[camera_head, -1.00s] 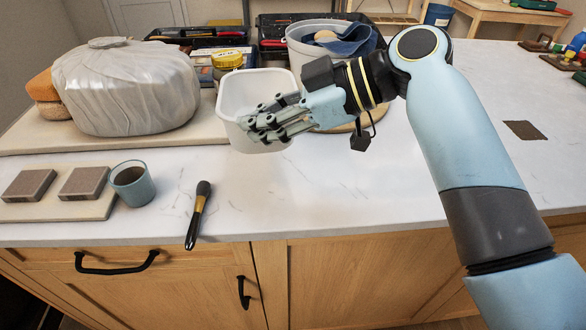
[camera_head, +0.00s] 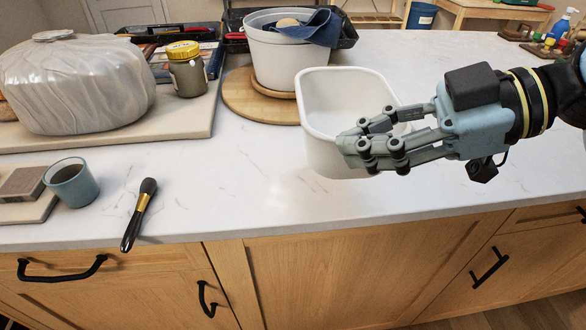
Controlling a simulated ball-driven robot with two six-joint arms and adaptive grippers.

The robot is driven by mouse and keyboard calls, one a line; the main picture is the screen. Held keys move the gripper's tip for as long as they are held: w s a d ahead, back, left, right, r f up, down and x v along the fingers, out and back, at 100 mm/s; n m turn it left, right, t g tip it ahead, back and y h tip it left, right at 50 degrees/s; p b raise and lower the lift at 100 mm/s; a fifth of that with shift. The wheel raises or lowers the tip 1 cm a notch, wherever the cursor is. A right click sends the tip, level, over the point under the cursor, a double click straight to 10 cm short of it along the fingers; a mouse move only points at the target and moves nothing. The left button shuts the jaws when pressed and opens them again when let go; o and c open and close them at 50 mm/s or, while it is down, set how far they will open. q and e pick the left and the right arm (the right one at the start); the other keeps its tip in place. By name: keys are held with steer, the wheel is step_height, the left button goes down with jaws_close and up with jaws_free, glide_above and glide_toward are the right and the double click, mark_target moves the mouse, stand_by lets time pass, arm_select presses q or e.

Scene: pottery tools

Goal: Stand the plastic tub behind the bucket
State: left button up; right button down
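The white plastic tub (camera_head: 325,140) is upright with its open top facing up, in front and to the right of the bucket. My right gripper (camera_head: 362,142) reaches in from the right and is shut on the tub's near right wall, with fingers across the rim. The fingers hide part of that wall. I cannot tell whether the tub's bottom touches the counter. The pale grey bucket (camera_head: 275,66) stands on a round wooden board (camera_head: 242,100), holding a blue cloth (camera_head: 313,28) and a sponge (camera_head: 287,22). My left gripper is not in view.
A plastic-wrapped lump (camera_head: 75,85) and a yellow-lidded jar (camera_head: 187,70) stand on a board at left. A black tray (camera_head: 346,34) is behind the bucket.

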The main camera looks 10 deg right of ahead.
steer(key=w+a+f, duration=0.2)
steer(key=f, duration=0.1)
steer(key=w+a+f+p, duration=0.1)
steer(key=w+a+f, duration=0.1)
steer(key=a+f, duration=0.1)
steer(key=w+a+f, duration=0.2)
steer(key=f, duration=0.2)
steer(key=shift+w+a+p, duration=0.2)
steer(key=shift+w+p, duration=0.2)
steer(key=c, duration=1.9)
jaws_free()
steer(key=shift+f, duration=0.1)
steer(key=o, duration=0.4)
